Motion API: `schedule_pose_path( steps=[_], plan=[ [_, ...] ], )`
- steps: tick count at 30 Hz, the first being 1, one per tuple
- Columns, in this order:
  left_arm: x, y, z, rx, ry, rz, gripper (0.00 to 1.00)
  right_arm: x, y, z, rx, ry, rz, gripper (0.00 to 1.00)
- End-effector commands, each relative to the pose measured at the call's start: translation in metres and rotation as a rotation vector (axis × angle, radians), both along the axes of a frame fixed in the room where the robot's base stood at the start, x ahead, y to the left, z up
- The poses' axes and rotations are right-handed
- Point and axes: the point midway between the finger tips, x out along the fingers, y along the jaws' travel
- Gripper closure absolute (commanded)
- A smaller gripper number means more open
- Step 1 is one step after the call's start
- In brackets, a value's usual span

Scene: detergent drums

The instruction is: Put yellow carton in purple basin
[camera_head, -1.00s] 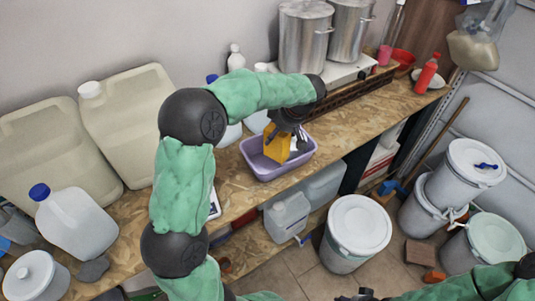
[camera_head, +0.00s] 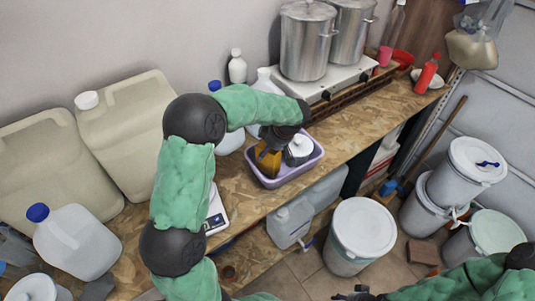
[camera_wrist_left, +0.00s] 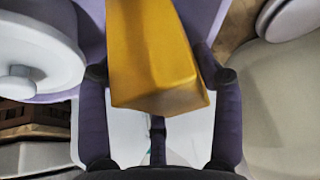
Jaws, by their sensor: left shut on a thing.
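The yellow carton (camera_head: 268,164) is held by my left gripper (camera_head: 270,152), which is shut on it. The carton is within the left part of the purple basin (camera_head: 288,181) as seen in the head view. Whether it touches the basin floor is hidden. In the left wrist view the carton (camera_wrist_left: 155,55) sits between the two dark fingers (camera_wrist_left: 158,78), with purple basin wall (camera_wrist_left: 204,18) behind it. My right gripper (camera_head: 356,296) shows only partly at the bottom edge of the head view, so its jaws cannot be judged.
A white-lidded container (camera_head: 299,147) sits in the basin beside the carton; its lid is large in the wrist view (camera_wrist_left: 38,55). A stove (camera_head: 335,82) with steel pots (camera_head: 306,42) stands behind. A scale (camera_head: 216,218) lies front left. Lidded drums (camera_head: 358,233) stand on the floor.

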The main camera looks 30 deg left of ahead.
Motion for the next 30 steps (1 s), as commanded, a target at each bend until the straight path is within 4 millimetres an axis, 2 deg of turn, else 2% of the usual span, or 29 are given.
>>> schedule_pose_path(
  steps=[1, 4, 16, 17, 19, 30],
  plan=[
    [0.000, 0.001, -0.009, 0.001, 0.002, 0.001, 0.80, 0.000, 0.000, -0.001, 0.000, 0.000, 0.000, 0.50],
    [0.000, 0.001, -0.019, 0.000, 0.001, 0.001, 0.80, 0.000, 0.000, -0.002, 0.000, 0.000, 0.000, 0.50],
    [0.000, 0.001, -0.022, 0.000, -0.002, 0.001, 0.80, 0.000, 0.000, -0.006, 0.000, 0.000, 0.000, 0.50],
    [0.000, 0.000, -0.023, 0.000, 0.000, 0.001, 0.32, 0.000, 0.000, -0.006, 0.000, 0.000, 0.000, 0.50],
    [0.000, 0.000, -0.022, 0.000, 0.000, 0.001, 0.12, 0.000, 0.000, -0.005, 0.000, 0.000, 0.000, 0.50],
    [0.000, 0.000, -0.021, 0.000, 0.001, 0.001, 0.11, 0.000, 0.000, -0.004, 0.000, 0.000, 0.000, 0.50]
  ],
)
